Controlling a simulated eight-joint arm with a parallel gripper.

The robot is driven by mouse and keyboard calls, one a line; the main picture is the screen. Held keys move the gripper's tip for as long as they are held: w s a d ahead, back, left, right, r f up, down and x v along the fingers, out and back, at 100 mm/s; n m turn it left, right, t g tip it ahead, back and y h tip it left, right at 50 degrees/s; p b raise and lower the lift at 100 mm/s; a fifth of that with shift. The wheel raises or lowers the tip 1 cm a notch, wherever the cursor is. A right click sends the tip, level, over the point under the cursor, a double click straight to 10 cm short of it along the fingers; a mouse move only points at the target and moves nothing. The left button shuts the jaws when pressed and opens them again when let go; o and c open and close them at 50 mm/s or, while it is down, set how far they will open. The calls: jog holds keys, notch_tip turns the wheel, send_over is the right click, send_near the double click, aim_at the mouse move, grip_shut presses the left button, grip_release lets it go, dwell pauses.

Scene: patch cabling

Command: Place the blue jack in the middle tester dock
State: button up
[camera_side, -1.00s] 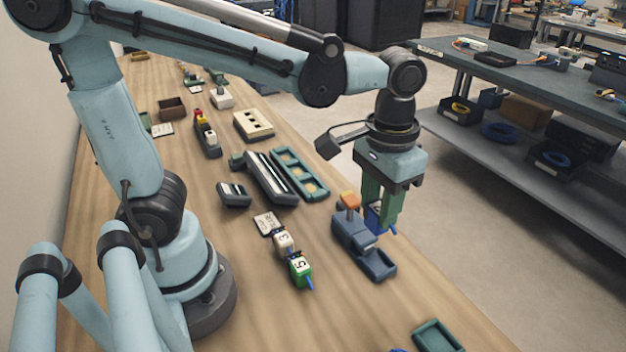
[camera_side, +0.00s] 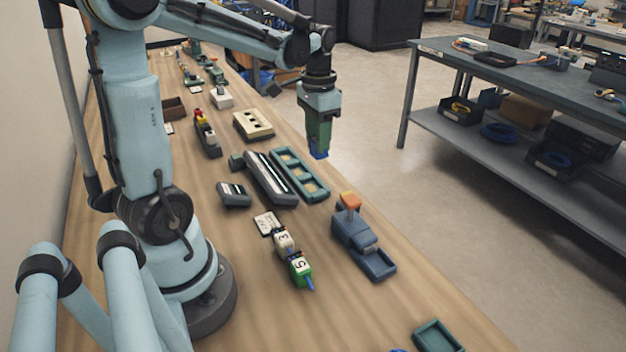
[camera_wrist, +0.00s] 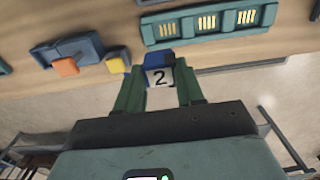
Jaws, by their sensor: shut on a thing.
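The blue jack (camera_side: 319,155) is in my gripper (camera_side: 319,148), held in the air past the right edge of the bench, beyond the green tray. In the wrist view the jack (camera_wrist: 160,58) sits between both fingers of my gripper (camera_wrist: 158,88) and shows a white face marked 2. A green tray (camera_side: 306,181) with three bays in a row, which looks like the tester dock, lies on the bench. In the wrist view the tray (camera_wrist: 187,26) shows gold strips in its bays, and no jack shows in them. The jack is apart from the tray.
A blue press-like tool (camera_side: 352,232) with an orange lever stands nearer the camera. A white jack marked 3 (camera_side: 283,241) and a green jack marked 5 (camera_side: 300,268) lie left of it. A dark slotted block (camera_side: 268,178) adjoins the tray. A beige block (camera_side: 253,125) is behind.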

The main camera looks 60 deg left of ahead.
jog(key=a+f, duration=0.1)
jog(key=a, duration=0.2)
jog(key=a+f, duration=0.2)
jog(key=a, duration=0.1)
jog(key=s+a+f, duration=0.1)
jog(key=a+f, duration=0.1)
jog(key=a, duration=0.1)
jog(key=shift+f, duration=0.25)
jog(key=shift+d+f, duration=0.1)
jog(key=shift+f, duration=1.8)
jog(key=shift+f, duration=0.15)
jog(key=o, duration=1.2)
jog(key=shift+c, duration=0.2)
notch_tip(320, 180, up, 12)
jog(key=s+d+t, duration=0.3)
jog(key=d+t, duration=0.4)
jog(key=d, duration=1.7)
jog(key=shift+f, duration=0.35)
